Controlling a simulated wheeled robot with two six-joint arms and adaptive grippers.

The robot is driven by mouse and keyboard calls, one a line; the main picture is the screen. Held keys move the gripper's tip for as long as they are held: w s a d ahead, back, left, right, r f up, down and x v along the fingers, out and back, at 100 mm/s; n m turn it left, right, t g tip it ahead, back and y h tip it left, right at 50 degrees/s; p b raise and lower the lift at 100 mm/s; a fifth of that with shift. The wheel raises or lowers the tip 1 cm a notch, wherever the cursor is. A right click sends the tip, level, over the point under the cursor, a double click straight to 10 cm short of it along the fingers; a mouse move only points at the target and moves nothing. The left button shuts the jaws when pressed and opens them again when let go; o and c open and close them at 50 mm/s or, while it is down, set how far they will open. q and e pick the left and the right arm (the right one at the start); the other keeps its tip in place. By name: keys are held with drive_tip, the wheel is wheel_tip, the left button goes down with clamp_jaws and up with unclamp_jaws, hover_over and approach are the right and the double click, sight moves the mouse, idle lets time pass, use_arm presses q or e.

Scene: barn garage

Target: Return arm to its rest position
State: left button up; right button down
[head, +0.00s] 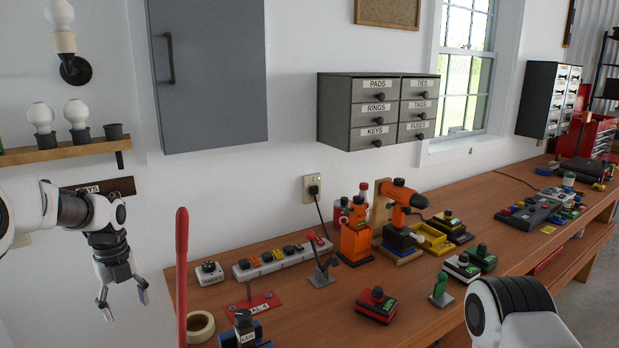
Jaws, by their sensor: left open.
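My left gripper (123,298) hangs at the left of the head view, pointing down with its two fingers apart. It is empty and apart from everything, in front of the white wall and left of the workbench. My left arm comes in from the left edge, bent downward at the wrist. My right arm shows at the bottom right as a white and black link over the bench's front edge. Its gripper is out of the frame.
The wooden workbench (330,318) carries an orange drill (393,195), a power strip (283,258), a tape roll (200,327) and several batteries. A red upright bar (182,275) stands just right of my left gripper. A bulb shelf (60,151) is above my left arm.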

use_arm(q)
drive_tip(key=s+d+f+g, duration=0.2)
drive_tip(key=d+f+g, duration=0.15)
drive_tip(key=f, duration=0.75)
drive_tip(key=s+d+f+n+t, duration=0.1)
drive_tip(key=s+d+f+n, duration=0.2)
drive_tip(key=s+f+n, duration=0.4)
drive_tip(key=s+d+f+n+t+b, duration=0.1)
drive_tip(key=s+d+f+n, duration=0.3)
drive_tip(key=s+f+n, duration=0.3)
drive_tip(key=s+d+f+n+t, duration=0.1)
drive_tip(key=s+d+f+n, duration=0.2)
drive_tip(key=s+f+n, duration=0.4)
drive_tip(key=s+n, duration=0.5)
drive_tip(key=s, duration=0.7)
drive_tip(key=shift+s+d+n+t, duration=0.2)
drive_tip(key=shift+d+n+t, duration=0.15)
drive_tip(key=shift+d+n, duration=0.05)
use_arm(e)
drive_tip(key=shift+w+d+f, duration=0.2)
drive_tip(key=shift+w+f, duration=0.65)
drive_tip(key=shift+f, duration=0.1)
